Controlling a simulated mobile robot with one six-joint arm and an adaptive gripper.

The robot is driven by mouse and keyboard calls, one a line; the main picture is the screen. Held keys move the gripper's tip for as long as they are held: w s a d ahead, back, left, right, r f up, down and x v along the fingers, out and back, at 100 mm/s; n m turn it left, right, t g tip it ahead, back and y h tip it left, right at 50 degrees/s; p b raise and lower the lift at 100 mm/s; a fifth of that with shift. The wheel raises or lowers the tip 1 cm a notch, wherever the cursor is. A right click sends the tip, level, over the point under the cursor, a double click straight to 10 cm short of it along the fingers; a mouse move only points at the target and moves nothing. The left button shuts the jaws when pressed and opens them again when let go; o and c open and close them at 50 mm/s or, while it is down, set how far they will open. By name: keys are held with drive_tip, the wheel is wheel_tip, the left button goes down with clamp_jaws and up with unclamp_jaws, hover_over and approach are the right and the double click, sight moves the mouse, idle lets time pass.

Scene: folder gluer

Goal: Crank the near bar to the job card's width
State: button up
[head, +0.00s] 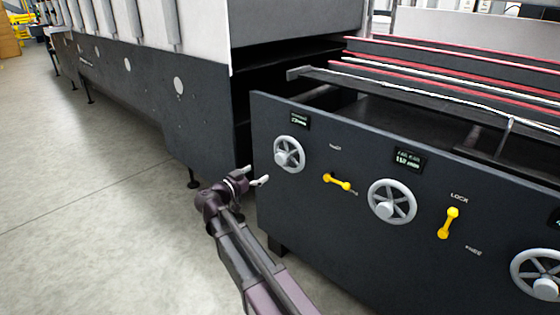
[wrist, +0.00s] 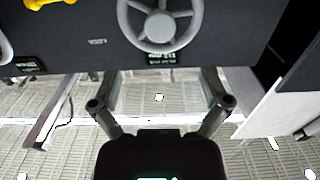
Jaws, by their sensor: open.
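A dark panel (head: 310,215) carries grey spoked handwheels. The left handwheel (head: 289,154) has a small display (head: 299,120) above it, too blurred to read surely. The middle handwheel (head: 392,201) has a display (head: 409,160) whose top line looks like "FAR BAR", with a blurred number in mm. My gripper (head: 254,178) is open and empty, low and left of the left handwheel, apart from it. In the wrist view my gripper (wrist: 161,103) has its fingers wide apart, with a handwheel (wrist: 160,22) and its display (wrist: 161,59) beyond them, upside down. I see no job card.
A yellow lever (head: 338,182) right of the left handwheel lies nearly level. Another yellow lever (head: 449,223) stands nearly upright beside the word LOCK. A third handwheel (head: 540,275) is at the right edge. Dark rails and red strips lie behind the panel. Floor (head: 90,200) at left is clear.

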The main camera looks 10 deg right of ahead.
sight(279, 161)
drive_tip(key=x, duration=1.1)
drive_tip(key=shift+d, duration=0.1)
drive_tip(key=shift+c, duration=0.2)
clamp_jaws()
